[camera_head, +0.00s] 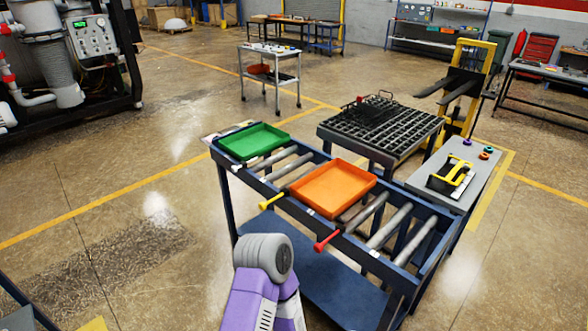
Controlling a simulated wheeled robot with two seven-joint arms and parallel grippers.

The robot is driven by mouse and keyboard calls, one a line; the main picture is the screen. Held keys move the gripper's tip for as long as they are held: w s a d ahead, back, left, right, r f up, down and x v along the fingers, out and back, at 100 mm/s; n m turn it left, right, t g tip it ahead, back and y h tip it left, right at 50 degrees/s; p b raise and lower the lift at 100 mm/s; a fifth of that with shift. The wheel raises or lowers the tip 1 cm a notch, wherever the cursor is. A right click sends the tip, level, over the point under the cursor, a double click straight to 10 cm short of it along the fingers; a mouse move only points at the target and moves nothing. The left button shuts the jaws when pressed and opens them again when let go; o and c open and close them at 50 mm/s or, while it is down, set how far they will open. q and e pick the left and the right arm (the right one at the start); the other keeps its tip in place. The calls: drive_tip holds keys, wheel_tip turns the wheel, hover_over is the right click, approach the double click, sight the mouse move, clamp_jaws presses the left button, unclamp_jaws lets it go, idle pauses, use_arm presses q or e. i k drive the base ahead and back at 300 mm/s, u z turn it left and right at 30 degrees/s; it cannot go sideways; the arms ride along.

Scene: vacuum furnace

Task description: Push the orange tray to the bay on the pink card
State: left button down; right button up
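The orange tray (333,187) is a shallow, empty rectangular tray. It sits on the rollers of the blue-framed roller table (390,262), near its middle. The green tray (253,142) sits on the same table at the far left end, apart from the orange one. A yellow-knobbed handle (272,200) and a red-knobbed handle (326,242) stick out from the table's near side. I cannot make out a pink card. A purple and grey arm part of mine rises at the bottom centre, in front of the table. Neither gripper shows.
Bare rollers (388,226) lie right of the orange tray. A black grid-topped table (380,126) stands behind. A grey side table (474,172) holds a black-and-yellow item and small coloured rings. A yellow lifter (470,80) stands beyond. Floor (150,195) to the left is open.

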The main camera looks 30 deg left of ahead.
sight(329, 190)
drive_tip(key=u, duration=2.45)
drive_tip(key=i, duration=2.75)
drive_tip(key=z, duration=3.25)
